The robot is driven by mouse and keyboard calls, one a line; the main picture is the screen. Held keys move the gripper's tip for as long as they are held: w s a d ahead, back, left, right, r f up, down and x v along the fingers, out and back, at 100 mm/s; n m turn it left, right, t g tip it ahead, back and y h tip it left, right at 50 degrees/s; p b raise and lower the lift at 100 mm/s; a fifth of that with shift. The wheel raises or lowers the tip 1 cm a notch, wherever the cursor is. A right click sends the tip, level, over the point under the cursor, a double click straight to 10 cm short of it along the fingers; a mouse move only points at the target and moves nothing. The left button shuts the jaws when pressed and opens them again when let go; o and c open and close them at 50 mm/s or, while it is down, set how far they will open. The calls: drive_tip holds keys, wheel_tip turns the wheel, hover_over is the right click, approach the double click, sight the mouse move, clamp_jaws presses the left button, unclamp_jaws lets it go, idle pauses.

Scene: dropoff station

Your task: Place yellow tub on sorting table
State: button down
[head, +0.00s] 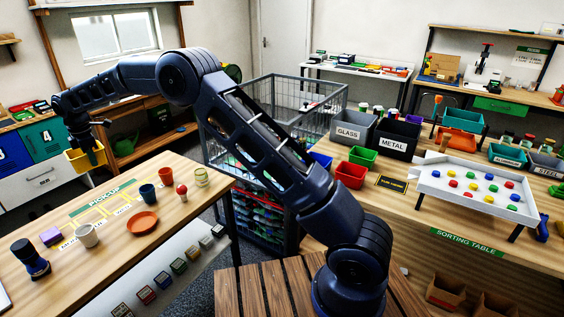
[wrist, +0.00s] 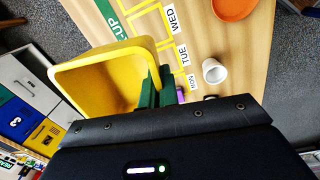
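The yellow tub (head: 75,160) is at the far left in the head view, at the far edge of the pickup table. My gripper (head: 95,153) is at its right side. In the wrist view the tub (wrist: 85,75) shows its open mouth and looks empty. The green fingers (wrist: 156,88) are closed on its near wall, one on each side of the rim. The head view does not clearly show what is under the tub. The sorting table (head: 400,215) is at the right, with a green label on its front edge.
The pickup table (head: 130,255) holds cups, an orange plate (head: 143,222) and a dark boot-like item. A wire cage (head: 275,100) stands between the tables. The sorting table carries bins (head: 398,137), small trays and a white board of coloured pieces (head: 430,185); its front left is clear.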

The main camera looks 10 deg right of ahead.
drive_tip(key=r, duration=0.7)
drive_tip(key=shift+w+d+r, duration=0.2)
drive_tip(key=shift+w+r, duration=0.05)
drive_tip(key=w+d+m, duration=0.2)
drive_tip(key=w+d, duration=0.6)
drive_tip(key=d, duration=0.3)
drive_tip(key=w+d+m, duration=0.2)
drive_tip(key=w+d, duration=0.7)
drive_tip(key=d, duration=0.3)
drive_tip(key=w+d+m, duration=0.2)
drive_tip(key=w+d, duration=0.2)
drive_tip(key=d, duration=0.8)
drive_tip(key=w+d+m, duration=0.2)
drive_tip(key=w+d, duration=0.1)
drive_tip(key=d, duration=0.9)
drive_tip(key=s+d+m, duration=0.2)
drive_tip(key=d+m, duration=0.2)
drive_tip(key=d, duration=2.5)
drive_tip(key=s+d+m, duration=0.1)
drive_tip(key=s+d, duration=0.2)
drive_tip(key=d, duration=0.3)
drive_tip(key=s+d+m+h, duration=0.1)
drive_tip(key=s+d+m, duration=0.15)
drive_tip(key=d, duration=0.45)
drive_tip(key=s+d+m, duration=0.1)
drive_tip(key=s+d, duration=0.2)
drive_tip(key=d, duration=0.3)
drive_tip(key=shift+n, duration=0.25)
wheel_tip(320, 180, down, 25)
drive_tip(key=shift+f, duration=0.1)
